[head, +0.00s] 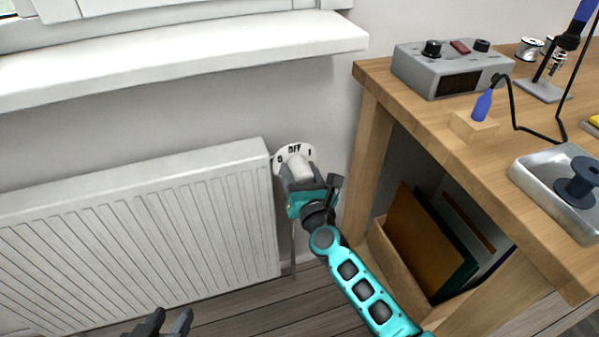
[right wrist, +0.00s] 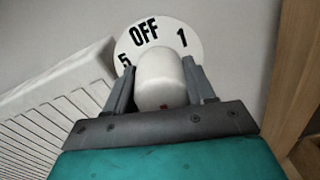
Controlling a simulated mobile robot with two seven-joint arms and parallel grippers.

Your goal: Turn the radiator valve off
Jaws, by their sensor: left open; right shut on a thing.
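The radiator valve's white knob (head: 299,167) is at the upper right end of the white radiator (head: 140,235). Behind the knob is a round white dial (head: 306,151) marked OFF at the top, with 1 to the right and 5 to the left. My right gripper (head: 300,180) is shut on the knob; in the right wrist view its two fingers (right wrist: 160,85) sit on either side of the knob (right wrist: 160,78). A small red mark shows low on the knob, partly hidden near the gripper body. My left gripper (head: 168,322) is open and empty at the bottom edge of the head view.
A wooden workbench (head: 440,115) stands close to the right of the valve, with a grey power unit (head: 450,72) and a metal tray (head: 560,190) on it. A white windowsill (head: 180,58) juts out above the radiator. The floor in front is clear.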

